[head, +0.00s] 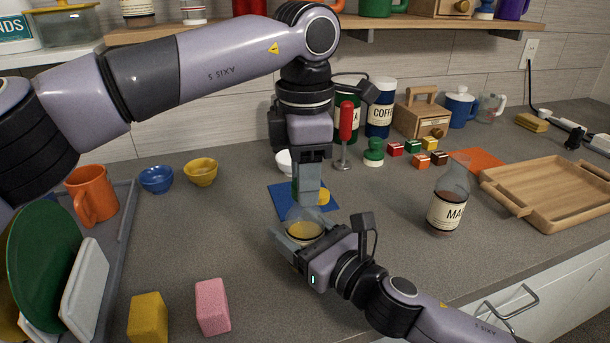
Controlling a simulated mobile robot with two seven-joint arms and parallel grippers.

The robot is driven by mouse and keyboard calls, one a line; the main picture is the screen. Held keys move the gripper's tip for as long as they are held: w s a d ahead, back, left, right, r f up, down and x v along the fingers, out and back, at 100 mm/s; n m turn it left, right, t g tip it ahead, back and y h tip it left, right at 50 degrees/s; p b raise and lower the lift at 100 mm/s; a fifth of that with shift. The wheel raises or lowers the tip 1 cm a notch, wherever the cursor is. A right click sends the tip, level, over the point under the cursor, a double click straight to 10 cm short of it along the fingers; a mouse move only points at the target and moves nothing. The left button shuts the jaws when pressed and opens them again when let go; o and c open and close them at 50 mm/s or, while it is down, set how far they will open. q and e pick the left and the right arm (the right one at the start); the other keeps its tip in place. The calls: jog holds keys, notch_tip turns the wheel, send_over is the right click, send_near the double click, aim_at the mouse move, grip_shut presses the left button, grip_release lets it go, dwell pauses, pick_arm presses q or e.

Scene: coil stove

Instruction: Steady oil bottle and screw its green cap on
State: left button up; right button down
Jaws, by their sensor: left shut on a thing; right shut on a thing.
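The oil bottle (305,229) is clear with yellow oil inside and stands upright on the counter near the middle of the head view. My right gripper (304,238) is shut around its body from the front right. My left gripper (307,198) points straight down over the bottle's top, its fingers shut. The green cap cannot be made out; the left fingers hide the bottle's top and what they hold. I cannot tell whether the cap touches the bottle neck.
A blue mat (280,198) with a yellow disc (323,197) lies behind the bottle. A labelled bottle (447,210) and a wooden tray (545,180) stand right. Pink (212,307) and yellow (148,318) blocks lie front left. An orange mug (92,195) stands left.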

pick_arm(q)
jog(key=m, duration=0.3)
jog(key=o, duration=1.2)
jog(key=shift+o, duration=0.2)
jog(key=shift+r, duration=0.1)
notch_tip(320, 180, up, 12)
pick_arm(e)
jog(key=shift+c, duration=0.5)
grip_release()
